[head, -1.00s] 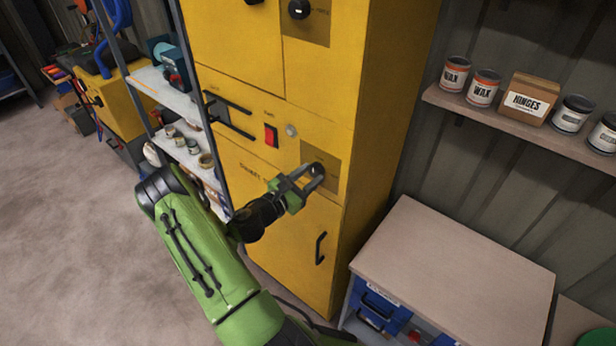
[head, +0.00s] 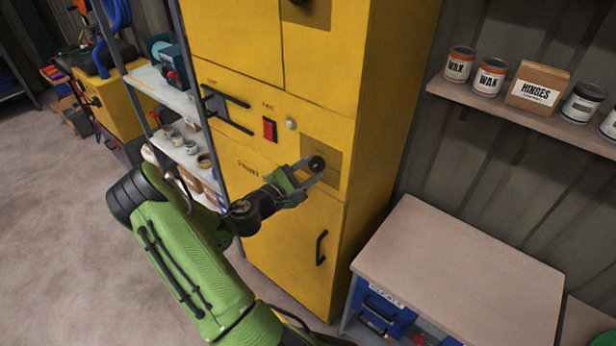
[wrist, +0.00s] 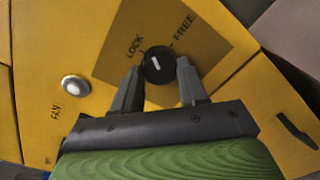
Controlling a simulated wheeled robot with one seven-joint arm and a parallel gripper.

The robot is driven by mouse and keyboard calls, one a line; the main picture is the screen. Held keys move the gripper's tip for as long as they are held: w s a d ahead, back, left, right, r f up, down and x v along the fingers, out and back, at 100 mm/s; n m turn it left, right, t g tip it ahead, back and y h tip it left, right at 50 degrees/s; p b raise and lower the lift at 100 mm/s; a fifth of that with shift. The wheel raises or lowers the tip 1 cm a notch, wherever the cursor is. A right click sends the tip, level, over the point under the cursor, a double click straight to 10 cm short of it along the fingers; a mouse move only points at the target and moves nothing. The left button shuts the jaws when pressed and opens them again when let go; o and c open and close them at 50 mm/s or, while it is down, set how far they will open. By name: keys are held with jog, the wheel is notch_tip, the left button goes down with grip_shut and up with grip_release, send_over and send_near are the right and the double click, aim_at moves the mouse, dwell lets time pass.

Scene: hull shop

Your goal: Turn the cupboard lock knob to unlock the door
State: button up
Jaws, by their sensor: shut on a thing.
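The yellow cupboard (head: 385,130) stands ahead, with a lower door (head: 285,250) that sits shut. Its round black lock knob (head: 317,163) is on a brownish plate above that door. My gripper (head: 312,170) is shut on the knob, one finger on each side. In the wrist view my gripper (wrist: 159,75) partly covers the plate's lower part.
A black door handle (head: 320,247) is below right of the knob.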

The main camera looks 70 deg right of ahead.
jog(key=m+b, duration=0.5)
jog(key=shift+f+m, duration=0.2)
jog(key=shift+m, duration=0.1)
jog(key=m+b, duration=0.3)
jog(key=shift+t, duration=0.4)
jog(key=shift+r+m+b, duration=0.15)
jog(key=shift+m+b, duration=0.85)
jog(key=shift+b, duration=0.25)
jog(key=o, duration=1.1)
jog(key=shift+r, duration=0.1)
jog(key=shift+c, duration=0.2)
jog(key=f+v, duration=0.1)
jog(key=v, duration=1.4)
jog(key=shift+a+r, duration=0.4)
jog(key=shift+r, duration=0.05)
